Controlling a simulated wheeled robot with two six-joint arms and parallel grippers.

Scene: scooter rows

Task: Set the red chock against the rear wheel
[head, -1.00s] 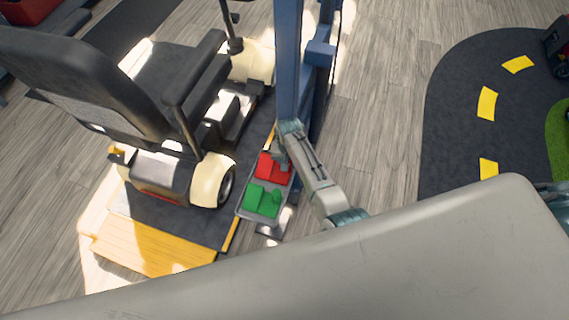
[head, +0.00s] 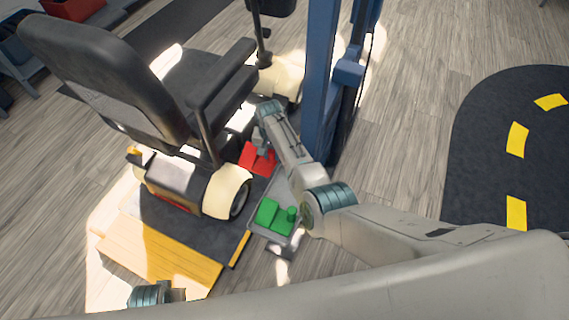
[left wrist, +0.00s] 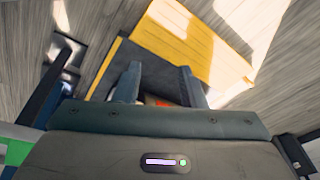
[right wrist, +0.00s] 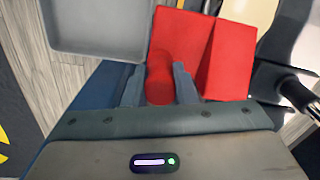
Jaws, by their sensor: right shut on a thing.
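The red chock (head: 257,159) is a wedge with a round red knob. My right gripper (head: 261,138) is shut on that knob; in the right wrist view the fingers (right wrist: 159,84) close around it and the wedge (right wrist: 222,60) extends beyond. The chock is beside the scooter's right side, forward of the rear wheel (head: 240,199) and apart from it. The wheel sits under a cream fender on a dark platform (head: 192,228). Whether the chock touches the platform is unclear. My left gripper (left wrist: 160,76) is open and empty above the platform's yellow ramp end.
A green chock (head: 270,216) lies in a grey tray (head: 286,190), whose other part is empty. A blue post (head: 318,90) stands close to my right forearm. The scooter's armrest and black seat (head: 110,80) overhang the rear wheel area.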

